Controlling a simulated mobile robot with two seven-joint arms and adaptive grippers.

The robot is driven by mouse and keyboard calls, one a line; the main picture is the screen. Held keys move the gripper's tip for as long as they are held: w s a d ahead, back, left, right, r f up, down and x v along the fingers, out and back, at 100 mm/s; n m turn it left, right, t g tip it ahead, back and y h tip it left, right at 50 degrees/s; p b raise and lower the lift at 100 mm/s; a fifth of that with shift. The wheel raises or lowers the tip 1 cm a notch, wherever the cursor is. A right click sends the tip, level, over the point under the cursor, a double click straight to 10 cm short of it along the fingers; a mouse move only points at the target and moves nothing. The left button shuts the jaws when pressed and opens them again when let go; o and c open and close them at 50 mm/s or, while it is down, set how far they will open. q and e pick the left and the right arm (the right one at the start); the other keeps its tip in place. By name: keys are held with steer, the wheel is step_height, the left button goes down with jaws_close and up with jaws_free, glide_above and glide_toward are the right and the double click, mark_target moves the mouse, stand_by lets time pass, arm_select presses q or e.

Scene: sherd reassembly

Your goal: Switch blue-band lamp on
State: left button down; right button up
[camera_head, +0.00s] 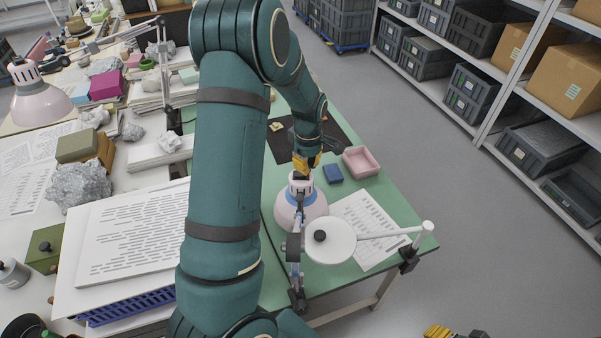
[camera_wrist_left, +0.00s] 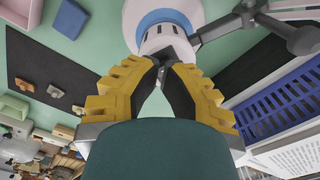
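The blue-band lamp has a pale, pinkish-white shade (camera_head: 301,214) and hangs from a jointed arm over the green table. Its blue band (camera_wrist_left: 168,17) and slotted white neck (camera_wrist_left: 165,40) show in the left wrist view. My left gripper (camera_wrist_left: 162,62) has yellow fingers with dark pads, and their tips come together right at the end of the lamp's neck. In the head view this gripper (camera_head: 303,174) is above the lamp's top. I cannot tell whether it touches the lamp, and no switch is clearly visible. My right gripper (camera_head: 455,332) is cut off at the bottom edge.
A dark mat (camera_head: 282,149), a blue block (camera_head: 333,174), a pink tray (camera_head: 361,162) and a printed sheet (camera_head: 372,226) lie around the lamp. A round white disc (camera_head: 330,241) on a clamped arm stands in front. Another lamp (camera_head: 40,103) stands on the cluttered left table.

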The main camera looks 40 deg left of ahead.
arm_select(q)
steer(key=shift+f+b, duration=1.05)
steer(key=shift+f, duration=0.65)
stand_by(0.8)
steer(key=shift+r, duration=0.1)
steer(key=shift+r+p, duration=2.85)
steer(key=shift+r, duration=0.65)
